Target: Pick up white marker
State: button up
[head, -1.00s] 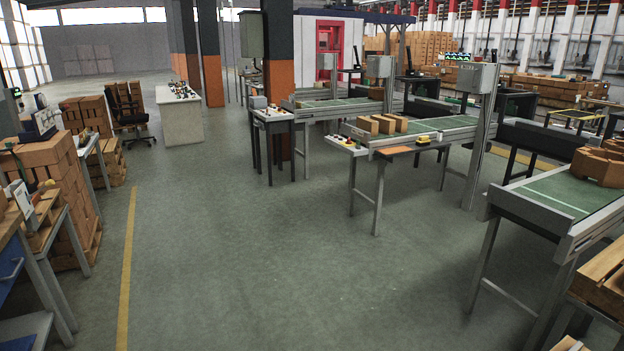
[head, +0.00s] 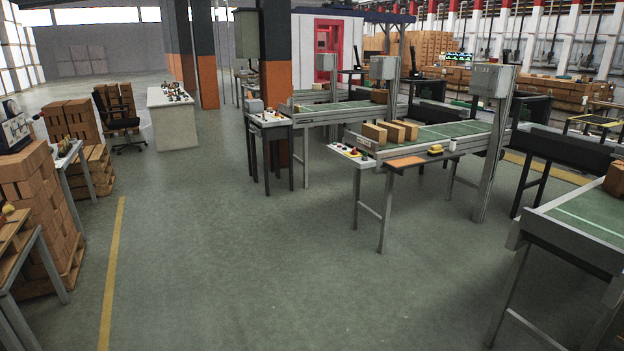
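I cannot make out a white marker in the head view; the small items on the tables are too far away to tell apart. Several small objects stand on the white counter (head: 172,130) at the back left and on the small dark-legged table (head: 268,119) near the middle. My gripper is not in view.
Open green floor (head: 230,250) lies ahead, with a yellow line (head: 112,270) on the left. An office chair (head: 118,118) stands further back.

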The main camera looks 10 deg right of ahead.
aim_at(454, 142)
jog(key=i, duration=2.2)
jog(key=z, duration=1.4)
jog(key=i, duration=1.35)
jog(key=u, duration=0.15)
